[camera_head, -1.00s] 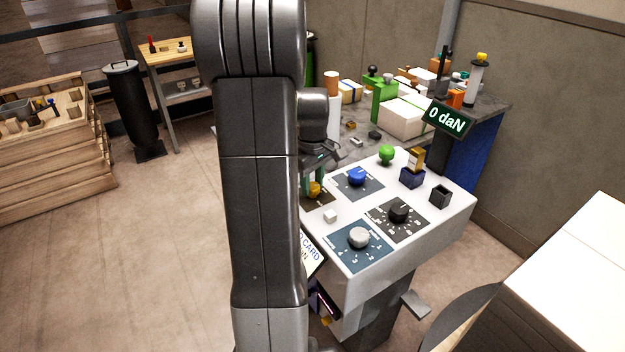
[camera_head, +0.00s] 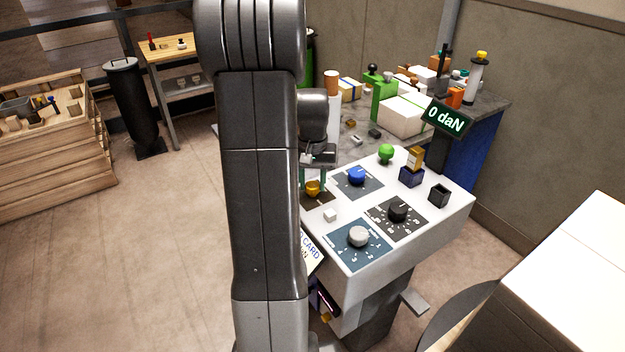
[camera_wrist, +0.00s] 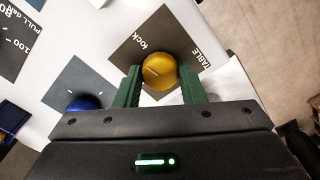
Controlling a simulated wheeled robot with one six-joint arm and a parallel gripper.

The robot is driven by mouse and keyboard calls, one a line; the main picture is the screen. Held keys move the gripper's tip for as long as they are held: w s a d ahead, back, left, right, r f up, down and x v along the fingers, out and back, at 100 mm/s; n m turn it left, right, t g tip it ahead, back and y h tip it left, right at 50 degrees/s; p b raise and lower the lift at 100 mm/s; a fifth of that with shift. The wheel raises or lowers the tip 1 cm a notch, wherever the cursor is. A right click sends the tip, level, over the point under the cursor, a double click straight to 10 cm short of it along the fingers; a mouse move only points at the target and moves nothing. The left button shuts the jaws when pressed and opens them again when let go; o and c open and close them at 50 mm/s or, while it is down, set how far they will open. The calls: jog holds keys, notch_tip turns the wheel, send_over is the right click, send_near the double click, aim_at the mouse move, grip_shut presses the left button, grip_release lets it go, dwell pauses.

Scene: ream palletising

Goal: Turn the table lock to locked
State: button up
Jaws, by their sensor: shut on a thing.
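The table lock is a round yellow knob (camera_wrist: 160,71) on a dark plate (camera_wrist: 139,45) marked "TABLE" and "lock", seen in the wrist view. A pale line marks the knob's top. My gripper (camera_wrist: 163,80) has its two green fingers on either side of the knob and is shut on it. In the head view the yellow knob (camera_head: 313,188) sits at the left edge of the white console (camera_head: 343,205), just under my gripper (camera_head: 314,178). My arm hides part of the console's left side there.
A display (camera_head: 446,117) reads "0 daN". A cluttered bench stands behind.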

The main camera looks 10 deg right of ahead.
aim_at(312, 184)
jog(key=shift+m, duration=0.8)
jog(key=o, duration=1)
jog(key=shift+r, duration=0.1)
notch_tip(312, 184, up, 14)
jog(key=shift+f, duration=0.25)
notch_tip(312, 184, down, 14)
jog(key=shift+r, duration=0.15)
